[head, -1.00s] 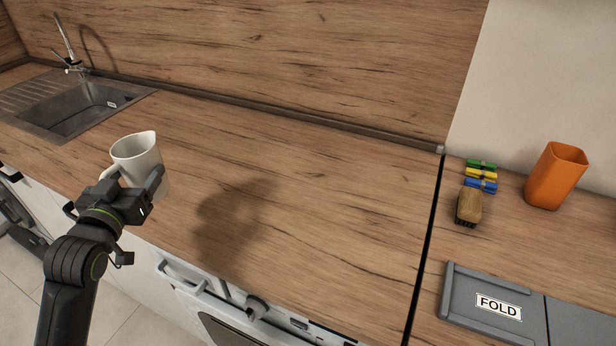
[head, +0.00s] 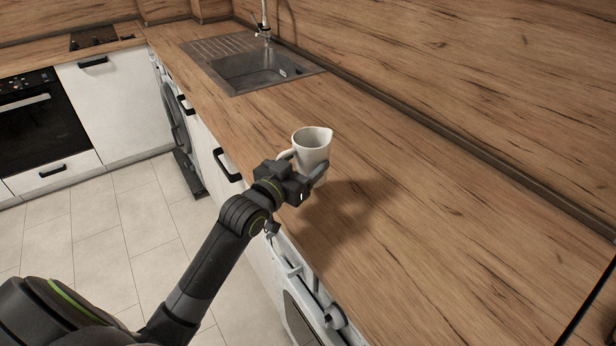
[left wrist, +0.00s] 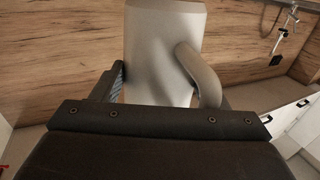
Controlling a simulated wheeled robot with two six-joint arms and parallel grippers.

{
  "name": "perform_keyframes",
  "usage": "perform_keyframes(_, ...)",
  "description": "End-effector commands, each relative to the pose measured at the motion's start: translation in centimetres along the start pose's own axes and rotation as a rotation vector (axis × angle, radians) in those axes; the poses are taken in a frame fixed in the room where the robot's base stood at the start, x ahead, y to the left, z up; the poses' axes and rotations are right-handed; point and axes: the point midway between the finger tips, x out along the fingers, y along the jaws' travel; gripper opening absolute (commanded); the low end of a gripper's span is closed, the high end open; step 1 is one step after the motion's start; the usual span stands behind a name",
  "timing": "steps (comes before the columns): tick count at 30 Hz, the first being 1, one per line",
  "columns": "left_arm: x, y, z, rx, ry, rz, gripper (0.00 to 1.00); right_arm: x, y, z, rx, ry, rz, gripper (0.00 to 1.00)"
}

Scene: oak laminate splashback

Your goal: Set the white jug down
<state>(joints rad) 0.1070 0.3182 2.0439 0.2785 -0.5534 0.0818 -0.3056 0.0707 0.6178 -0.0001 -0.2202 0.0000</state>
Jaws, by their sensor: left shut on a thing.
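The white jug (head: 312,148) is upright in the head view, near the front edge of the oak worktop (head: 420,220). My left gripper (head: 306,172) is shut on the jug, with a finger on its right side. The jug's handle points left, towards my arm. In the left wrist view the jug (left wrist: 155,55) stands in front of the gripper, its handle (left wrist: 200,75) on the right. A shadow lies on the worktop to the right of the jug. My right gripper is not in view.
A steel sink (head: 250,68) with a tap (head: 264,20) is set in the worktop behind the jug. The worktop to the right is clear. White cabinets and a washing machine are below. A black oven (head: 40,120) stands at the far left.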

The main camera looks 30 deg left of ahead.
Motion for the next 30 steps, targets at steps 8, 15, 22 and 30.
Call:
perform_keyframes(8,0.0,0.0,3.5,-0.001,0.003,0.000,0.33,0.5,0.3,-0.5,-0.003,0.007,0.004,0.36)
perform_keyframes(15,0.0,0.1,3.8,0.000,0.005,0.000,0.33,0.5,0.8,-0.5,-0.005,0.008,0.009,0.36)
perform_keyframes(22,0.0,0.0,4.3,0.000,0.005,0.000,0.33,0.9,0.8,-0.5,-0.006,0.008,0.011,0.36)
perform_keyframes(30,0.0,0.0,4.3,-0.001,0.001,0.000,0.89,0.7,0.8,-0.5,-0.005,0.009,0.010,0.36)
